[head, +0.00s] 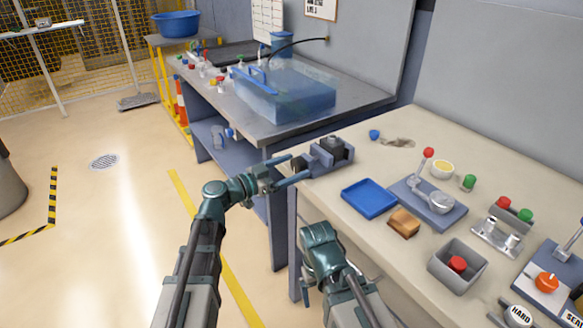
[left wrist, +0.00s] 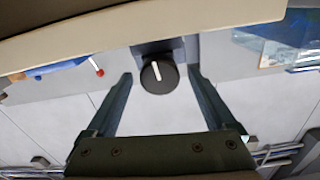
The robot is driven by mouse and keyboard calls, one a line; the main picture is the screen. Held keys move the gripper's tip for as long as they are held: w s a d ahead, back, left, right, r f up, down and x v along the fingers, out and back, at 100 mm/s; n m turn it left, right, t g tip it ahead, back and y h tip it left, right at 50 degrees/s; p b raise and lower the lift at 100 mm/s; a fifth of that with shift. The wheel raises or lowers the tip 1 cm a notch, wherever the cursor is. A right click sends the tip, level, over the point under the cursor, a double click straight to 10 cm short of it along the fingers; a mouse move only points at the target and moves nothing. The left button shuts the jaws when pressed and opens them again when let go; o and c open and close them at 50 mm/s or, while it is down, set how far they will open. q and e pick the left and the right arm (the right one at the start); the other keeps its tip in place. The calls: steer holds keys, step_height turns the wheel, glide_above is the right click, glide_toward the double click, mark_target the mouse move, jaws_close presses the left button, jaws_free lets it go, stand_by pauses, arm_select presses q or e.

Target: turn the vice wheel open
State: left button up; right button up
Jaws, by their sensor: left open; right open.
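The grey vice (head: 336,158) with a dark block in it sits at the far left edge of the beige bench. Its wheel (left wrist: 159,76) is a round black disc with a white line, seen face-on in the left wrist view. The line is nearly upright, tilted slightly. My left gripper (head: 292,171) is open at the vice's left end. In the left wrist view its fingers stand on either side of the wheel, with gaps on both sides. My right gripper (head: 307,287) is low beside the bench front, pointing down, apart from the vice; its fingertips are hard to make out.
On the bench are a blue tray (head: 369,198), a brown sponge-like block (head: 403,222), a lever fixture (head: 430,200) and a grey bin (head: 457,266) holding a red part. A clear bluish tank (head: 290,95) stands on the grey bench behind.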

arm_select(q)
steer(key=c, duration=1.4)
